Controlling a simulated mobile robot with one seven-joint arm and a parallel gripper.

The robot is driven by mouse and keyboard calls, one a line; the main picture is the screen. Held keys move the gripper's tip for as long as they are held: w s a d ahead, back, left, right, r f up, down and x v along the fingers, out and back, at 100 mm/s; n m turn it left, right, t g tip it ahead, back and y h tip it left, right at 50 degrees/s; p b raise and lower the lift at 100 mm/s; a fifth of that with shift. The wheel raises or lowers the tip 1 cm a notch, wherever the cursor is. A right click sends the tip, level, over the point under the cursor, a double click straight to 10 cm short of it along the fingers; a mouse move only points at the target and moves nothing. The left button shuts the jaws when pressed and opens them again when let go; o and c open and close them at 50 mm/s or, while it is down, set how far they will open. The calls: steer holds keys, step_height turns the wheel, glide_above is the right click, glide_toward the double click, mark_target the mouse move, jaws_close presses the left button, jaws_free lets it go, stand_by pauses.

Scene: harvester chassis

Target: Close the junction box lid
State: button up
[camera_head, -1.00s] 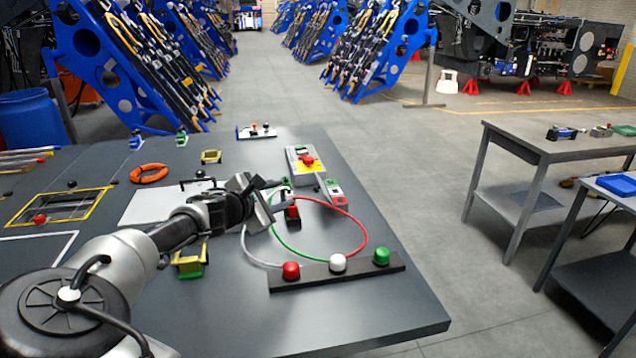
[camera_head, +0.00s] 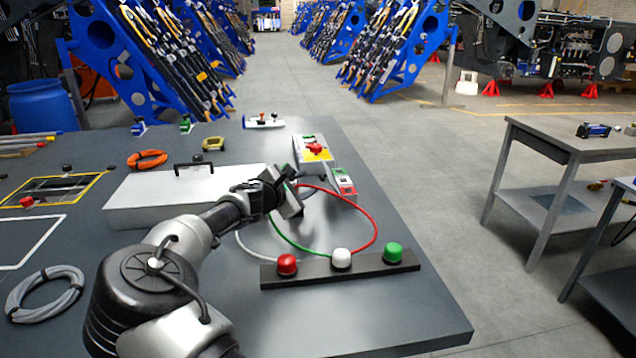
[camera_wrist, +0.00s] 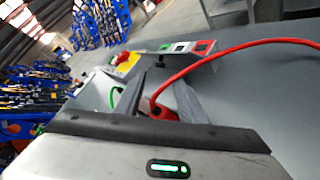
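A low pale grey box (camera_head: 150,205) with a black handle (camera_head: 194,167) lies on the dark table, left of my gripper. It looks like the junction box, but I cannot tell how its lid sits. My forearm hides part of its right side. My gripper (camera_head: 293,200) is right of the box, above the cables. In the wrist view my gripper (camera_wrist: 162,88) has its two fingers apart.
A control box with a red button (camera_head: 314,149) stands behind my gripper. Red, green and white cables loop near a black bar (camera_head: 340,272) with three coloured knobs. A coiled grey cable (camera_head: 45,293) lies at front left.

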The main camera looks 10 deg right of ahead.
mark_target(320, 178)
steer(key=x, duration=0.8)
steer(key=shift+w+d+b, duration=0.15)
steer(key=shift+b, duration=0.2)
jaws_close()
